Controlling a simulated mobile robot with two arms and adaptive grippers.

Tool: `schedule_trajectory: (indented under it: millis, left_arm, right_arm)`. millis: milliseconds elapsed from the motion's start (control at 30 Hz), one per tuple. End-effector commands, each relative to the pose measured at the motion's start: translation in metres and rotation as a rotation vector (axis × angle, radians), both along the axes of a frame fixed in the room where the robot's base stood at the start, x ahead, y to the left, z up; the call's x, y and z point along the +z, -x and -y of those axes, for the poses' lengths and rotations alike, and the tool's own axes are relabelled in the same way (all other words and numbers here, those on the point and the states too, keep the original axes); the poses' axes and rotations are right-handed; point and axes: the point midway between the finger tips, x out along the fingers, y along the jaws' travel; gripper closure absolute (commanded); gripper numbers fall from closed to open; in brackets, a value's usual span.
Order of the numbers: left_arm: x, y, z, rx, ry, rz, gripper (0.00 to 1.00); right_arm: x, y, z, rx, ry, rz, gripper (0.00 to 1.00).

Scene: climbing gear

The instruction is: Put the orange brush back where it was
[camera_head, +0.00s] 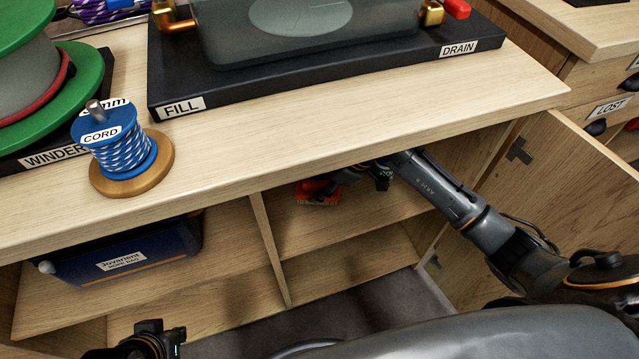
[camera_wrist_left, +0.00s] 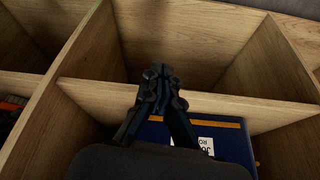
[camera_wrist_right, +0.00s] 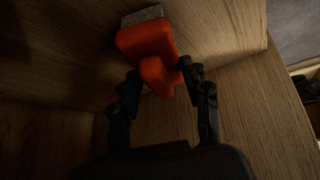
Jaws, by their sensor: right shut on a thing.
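The orange brush (camera_head: 318,192) is in the right-hand upper compartment of the open cabinet, under the counter. In the right wrist view the brush (camera_wrist_right: 148,45) has an orange body and handle and a grey bristle edge. My right gripper (camera_wrist_right: 165,82) is shut on its handle; in the head view the right gripper (camera_head: 345,178) is partly hidden under the counter edge. Whether the brush touches the shelf is unclear. My left gripper (camera_head: 150,340) is low in front of the cabinet. In the left wrist view its fingertips (camera_wrist_left: 163,74) are together and empty.
A blue rope bag (camera_head: 125,252) fills the left compartment, beside an upright divider (camera_head: 268,245). The cabinet door (camera_head: 560,190) stands open at right. A cord spool (camera_head: 125,150), a green winder reel (camera_head: 50,85) and a FILL/DRAIN tank base (camera_head: 330,85) stand on the counter.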

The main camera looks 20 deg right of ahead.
Motion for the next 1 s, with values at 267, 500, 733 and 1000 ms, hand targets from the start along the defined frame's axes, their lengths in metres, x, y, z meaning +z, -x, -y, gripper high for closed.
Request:
schedule_trajectory:
  millis: [267, 500, 733, 1000]
  left_arm:
    - [-0.001, 0.002, -0.001, 0.001, -0.003, -0.011, 1.0]
    - [0.0, 0.002, -0.001, 0.002, -0.002, -0.011, 1.0]
    - [0.004, 0.006, -0.002, 0.002, -0.006, -0.029, 1.0]
    - [0.01, 0.019, -0.005, 0.007, -0.017, -0.085, 1.0]
  right_arm:
    - [-0.002, 0.0, 0.0, 0.0, 0.0, 0.0, 0.3]
    - [-0.002, 0.0, 0.0, 0.0, 0.0, 0.0, 0.3]
    - [0.014, 0.003, 0.007, -0.002, 0.001, 0.002, 0.3]
    - [0.025, 0.034, 0.055, -0.003, 0.005, -0.006, 0.3]
